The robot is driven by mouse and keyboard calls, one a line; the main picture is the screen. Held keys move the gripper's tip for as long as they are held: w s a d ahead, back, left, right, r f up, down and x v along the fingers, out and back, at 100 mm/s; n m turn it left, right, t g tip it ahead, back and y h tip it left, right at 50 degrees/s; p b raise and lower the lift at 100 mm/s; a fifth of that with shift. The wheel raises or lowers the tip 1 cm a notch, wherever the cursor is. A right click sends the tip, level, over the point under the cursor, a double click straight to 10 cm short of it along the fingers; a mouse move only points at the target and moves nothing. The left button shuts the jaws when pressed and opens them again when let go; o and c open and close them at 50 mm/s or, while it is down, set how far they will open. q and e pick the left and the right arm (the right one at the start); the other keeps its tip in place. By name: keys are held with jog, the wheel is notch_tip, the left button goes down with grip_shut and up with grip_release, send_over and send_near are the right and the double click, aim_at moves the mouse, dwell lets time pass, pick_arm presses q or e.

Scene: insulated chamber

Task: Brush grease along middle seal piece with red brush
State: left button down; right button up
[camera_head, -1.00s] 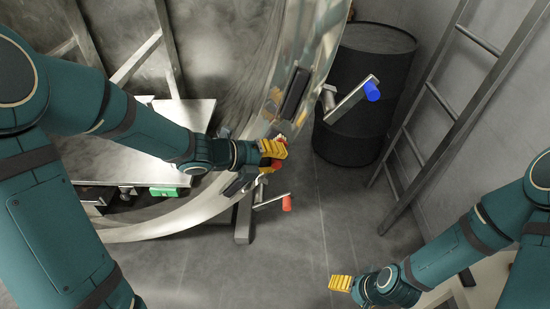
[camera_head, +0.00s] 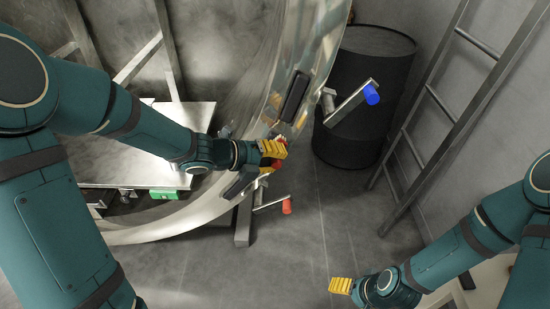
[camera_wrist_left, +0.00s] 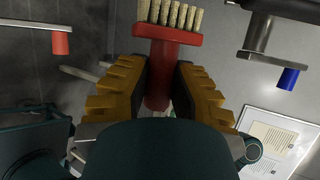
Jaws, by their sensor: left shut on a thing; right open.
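My left gripper (camera_head: 272,148) is shut on the red brush, beside the shiny curved rim of the large round opening. In the left wrist view the red brush (camera_wrist_left: 165,36) shows its cream bristles pointing up and its handle between the yellow fingers of the gripper (camera_wrist_left: 160,85). Dark pieces sit on the rim: an upper one (camera_head: 295,95) above my gripper and a lower one (camera_head: 240,183) below it. I cannot tell which is the middle seal piece, or whether the bristles touch it. My right gripper (camera_head: 341,285) is open and empty over the floor.
A crank with a blue handle (camera_head: 371,94) sticks out right of the rim, and one with a red handle (camera_head: 287,207) below my left gripper. A black barrel (camera_head: 362,130) and a metal ladder (camera_head: 440,115) stand at the right. The floor between my grippers is clear.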

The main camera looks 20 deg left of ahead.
pick_arm(q)
jog(key=shift+w+a, duration=0.15)
jog(key=shift+w, duration=0.3)
jog(key=shift+f, duration=0.1)
jog(key=s+a+f+b, duration=0.1)
jog(key=a+f, duration=0.4)
jog(key=f, duration=0.6)
jog(key=shift+s+a+f+b, duration=0.2)
jog(key=shift+s+a+b, duration=0.15)
jog(key=shift+b, duration=0.1)
dwell(0.9)
jog(key=shift+r, duration=0.1)
jog(key=shift+w+d+r+p, duration=0.3)
jog(key=shift+d+r+p, duration=0.6)
jog(key=shift+r, duration=1)
jog(key=shift+w+d+r+p, duration=0.25)
jog(key=shift+d+r+p, duration=0.65)
jog(key=shift+r, duration=1.05)
jog(key=shift+w+d+r+p, duration=0.3)
jog(key=shift+d+r+p, duration=0.3)
jog(key=shift+d+r, duration=0.9)
jog(key=shift+a+r, duration=0.4)
